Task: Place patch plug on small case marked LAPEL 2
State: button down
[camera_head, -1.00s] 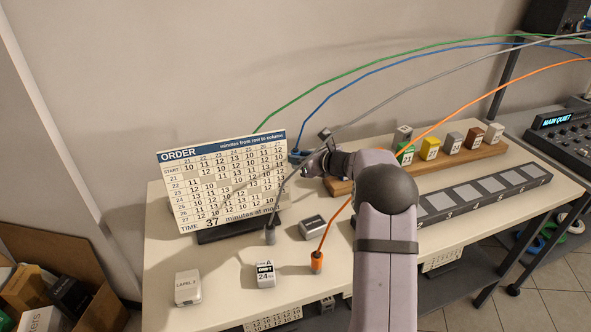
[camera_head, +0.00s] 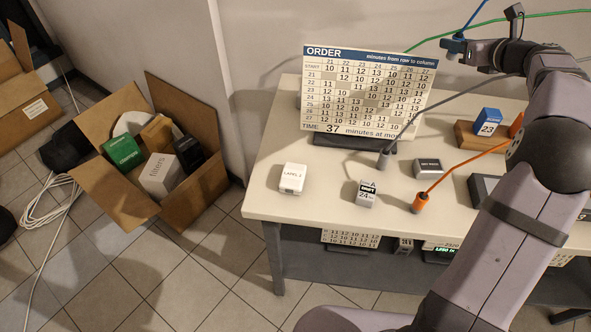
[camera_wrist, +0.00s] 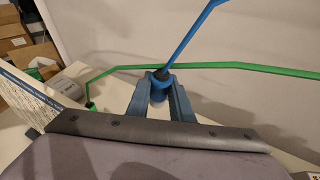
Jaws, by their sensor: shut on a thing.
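My gripper (camera_head: 453,45) is shut on a blue patch plug (camera_wrist: 159,88), raised above the table behind the ORDER board's right side. The plug's blue cable (camera_wrist: 198,38) runs upward from it. The small white case marked LAPEL 2 (camera_head: 292,179) sits on the table's front left, well apart from my gripper, with its top bare. A grey plug (camera_head: 384,158) stands in front of the board, and an orange plug (camera_head: 420,202) stands farther right. In the wrist view, a pale case (camera_wrist: 68,91) shows at left; I cannot read its label.
The ORDER board (camera_head: 366,95) stands between my gripper and the LAPEL 2 case. A block marked 24 (camera_head: 366,194) and a dark case (camera_head: 428,168) lie on the table. A green cable (camera_wrist: 220,66) crosses behind the held plug. An open carton (camera_head: 185,205) is on the floor left.

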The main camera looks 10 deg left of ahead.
notch_tip(320, 180, up, 9)
jog(key=shift+r, duration=0.1)
jog(key=shift+a+r, duration=0.15)
jog(key=shift+r, duration=0.1)
jog(key=s+a+f+n+g+y, duration=0.1)
jog(key=s+a+n+y, duration=0.1)
jog(key=a, duration=0.4)
jog(key=s+a+f+n+g+y, duration=0.1)
jog(key=s+a+n+y, duration=0.1)
jog(key=a, duration=0.4)
jog(key=n+g+y+p, duration=0.2)
jog(key=n+g+y, duration=0.2)
jog(key=n+g, duration=0.95)
send_over(293, 175)
notch_tip(293, 175, down, 16)
jog(key=shift+m+g, duration=0.25)
jog(key=shift+m, duration=0.1)
jog(key=shift+f+p, duration=0.6)
jog(key=shift+f, duration=4.5)
jog(key=shift+f, duration=0.1)
